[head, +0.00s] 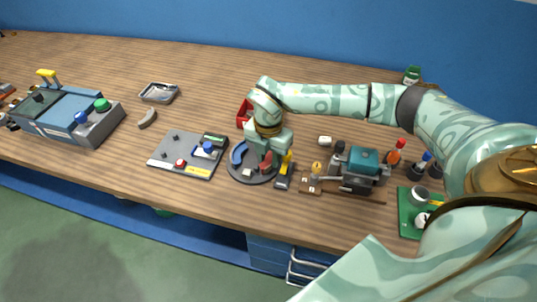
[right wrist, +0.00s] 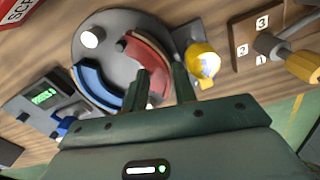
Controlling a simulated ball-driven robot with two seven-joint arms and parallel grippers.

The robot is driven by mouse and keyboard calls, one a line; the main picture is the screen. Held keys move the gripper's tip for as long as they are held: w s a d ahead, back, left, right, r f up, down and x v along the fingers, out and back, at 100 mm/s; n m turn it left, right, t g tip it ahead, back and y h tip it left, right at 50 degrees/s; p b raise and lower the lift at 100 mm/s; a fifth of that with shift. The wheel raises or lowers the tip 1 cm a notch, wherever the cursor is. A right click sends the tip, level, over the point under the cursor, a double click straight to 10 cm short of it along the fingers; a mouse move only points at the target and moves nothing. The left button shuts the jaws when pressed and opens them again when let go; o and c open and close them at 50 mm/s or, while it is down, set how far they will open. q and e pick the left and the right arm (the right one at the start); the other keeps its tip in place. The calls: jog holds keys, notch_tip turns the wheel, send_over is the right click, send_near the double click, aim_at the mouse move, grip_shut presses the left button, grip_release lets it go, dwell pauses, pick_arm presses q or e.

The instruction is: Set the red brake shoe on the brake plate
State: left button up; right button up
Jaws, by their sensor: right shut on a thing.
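The brake plate (head: 238,175) is a dark grey round disc on the bench, also seen in the right wrist view (right wrist: 88,60). A blue curved shoe (head: 238,153) lies on its left side; it also shows in the right wrist view (right wrist: 93,84). My right gripper (head: 272,154) is over the plate's right side, shut on the red brake shoe (head: 266,163). In the right wrist view the curved red shoe (right wrist: 147,52) runs between the fingertips (right wrist: 162,84), along the plate's edge opposite the blue shoe. I cannot tell whether it touches the plate. My left gripper is out of view.
A yellow-handled tool (head: 286,165) stands close right of the plate. Beyond it are a numbered wooden block (head: 310,186) and a teal machine (head: 363,162). A grey panel (head: 175,163) lies left; a red bin (head: 243,112) is behind.

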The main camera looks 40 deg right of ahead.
jog(key=shift+f, duration=0.1)
dwell(0.5)
jog(key=o, duration=1.1)
jog(key=shift+w, duration=0.1)
jog(key=shift+o, duration=0.2)
jog(key=shift+o, duration=0.6)
jog(key=shift+f, duration=0.1)
jog(key=shift+d+p, duration=0.1)
jog(key=shift+p, duration=0.25)
jog(key=shift+c, duration=0.4)
